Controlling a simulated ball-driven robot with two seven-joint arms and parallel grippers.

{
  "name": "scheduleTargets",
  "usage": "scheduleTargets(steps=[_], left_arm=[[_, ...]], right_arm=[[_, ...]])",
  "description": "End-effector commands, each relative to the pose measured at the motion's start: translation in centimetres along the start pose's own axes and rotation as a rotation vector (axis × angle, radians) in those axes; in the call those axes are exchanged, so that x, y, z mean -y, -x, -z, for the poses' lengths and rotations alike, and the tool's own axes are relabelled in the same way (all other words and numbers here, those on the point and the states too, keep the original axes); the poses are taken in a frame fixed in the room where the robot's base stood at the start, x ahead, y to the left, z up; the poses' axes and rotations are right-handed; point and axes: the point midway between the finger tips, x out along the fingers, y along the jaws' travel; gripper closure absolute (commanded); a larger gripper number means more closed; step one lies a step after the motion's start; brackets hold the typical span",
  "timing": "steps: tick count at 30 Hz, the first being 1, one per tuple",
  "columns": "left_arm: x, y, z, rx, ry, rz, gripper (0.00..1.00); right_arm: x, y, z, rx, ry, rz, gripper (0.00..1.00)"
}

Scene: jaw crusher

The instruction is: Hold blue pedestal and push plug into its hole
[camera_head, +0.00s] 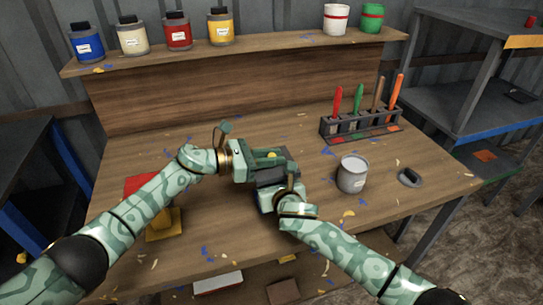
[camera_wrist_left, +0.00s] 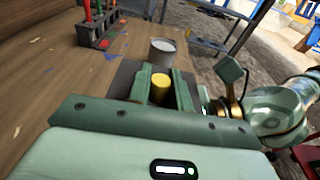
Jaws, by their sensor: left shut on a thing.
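My left gripper (camera_head: 276,158) reaches in over the middle of the bench. Its green fingers are shut on a yellow cylinder (camera_wrist_left: 160,87), whose round top shows between them in the left wrist view. Only a bit of this cylinder (camera_head: 272,154) shows in the head view. My right gripper (camera_head: 268,178) is just in front of the left one, close against it. Its fingertips are hidden, so I cannot tell what they hold. I cannot make out a blue pedestal or its hole. A dark flat patch (camera_wrist_left: 124,76) lies under the left fingers.
A grey paint can (camera_head: 352,175) stands right of the grippers, with a black-handled object (camera_head: 410,177) beyond. A tool rack (camera_head: 362,128) is behind. Red (camera_head: 142,185) and yellow (camera_head: 163,224) pieces lie at left, near my left arm. Paint jars line the back shelf (camera_head: 270,42).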

Motion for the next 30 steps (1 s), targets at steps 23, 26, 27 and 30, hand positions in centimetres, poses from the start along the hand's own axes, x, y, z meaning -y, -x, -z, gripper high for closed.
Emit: scheduleTargets(steps=[23, 26, 27, 30], left_arm=[[0.0, 6.8, -0.1, -0.003, -0.001, -0.002, 0.58], [0.0, 9.0, -0.1, -0.002, 0.000, -0.002, 0.58], [0.0, 9.7, -0.2, -0.001, 0.000, -0.001, 0.58], [0.0, 11.1, -0.1, -0.001, 0.002, 0.000, 0.58]], right_arm=[[0.0, 0.0, 0.1, -0.001, 0.000, 0.001, 1.00], [0.0, 0.0, 0.1, -0.001, 0.000, 0.000, 1.00], [0.0, 0.0, 0.1, -0.001, 0.000, 0.000, 1.00], [0.0, 0.0, 0.1, -0.001, 0.000, 0.000, 1.00]])
